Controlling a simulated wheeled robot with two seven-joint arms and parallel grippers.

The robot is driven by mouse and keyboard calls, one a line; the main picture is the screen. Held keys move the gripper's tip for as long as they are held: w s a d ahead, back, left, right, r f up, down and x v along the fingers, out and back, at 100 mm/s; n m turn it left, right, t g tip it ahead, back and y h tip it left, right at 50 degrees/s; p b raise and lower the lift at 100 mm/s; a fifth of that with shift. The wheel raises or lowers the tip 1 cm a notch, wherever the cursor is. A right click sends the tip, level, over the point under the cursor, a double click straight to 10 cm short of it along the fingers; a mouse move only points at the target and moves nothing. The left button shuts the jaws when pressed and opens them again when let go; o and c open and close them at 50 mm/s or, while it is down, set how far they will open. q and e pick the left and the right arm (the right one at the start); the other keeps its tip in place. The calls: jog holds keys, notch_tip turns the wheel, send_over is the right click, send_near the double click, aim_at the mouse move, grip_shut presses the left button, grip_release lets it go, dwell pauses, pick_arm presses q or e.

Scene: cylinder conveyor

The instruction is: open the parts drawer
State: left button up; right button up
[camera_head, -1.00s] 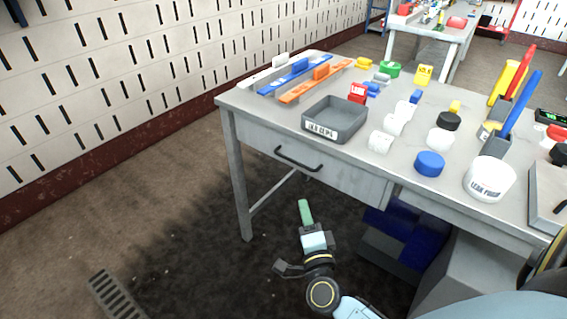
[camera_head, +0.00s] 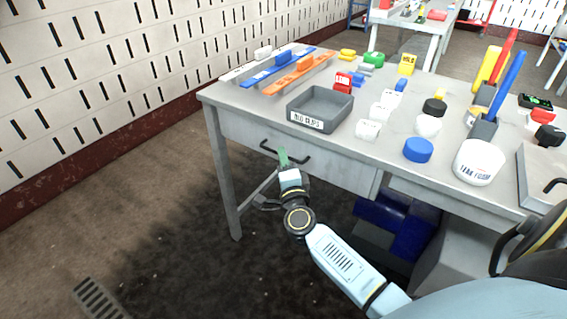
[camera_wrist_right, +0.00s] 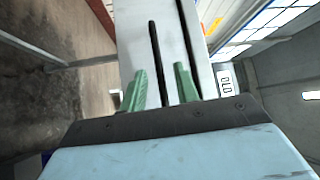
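The parts drawer (camera_head: 335,170) is a grey front under the left part of the grey workbench, and it looks shut. Its black bar handle (camera_head: 301,160) is partly hidden behind my right gripper (camera_head: 283,156). The gripper's green fingers are at the handle in the head view. In the right wrist view the green fingers of my right gripper (camera_wrist_right: 158,72) stand apart, and the dark handle (camera_wrist_right: 155,40) runs lengthwise between them. No grip shows, and I cannot tell whether a finger touches it. My left gripper is not in view.
The workbench top (camera_head: 375,150) holds a grey bin (camera_head: 335,115), a blue cylinder (camera_head: 418,150), a white tub (camera_head: 478,163) and several small parts. Blue boxes (camera_head: 400,225) sit under the bench. Open floor (camera_head: 190,240) lies in front of the drawer to the left.

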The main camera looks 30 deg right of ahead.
jog(key=shift+w, duration=0.1)
grip_shut()
dwell(0.4)
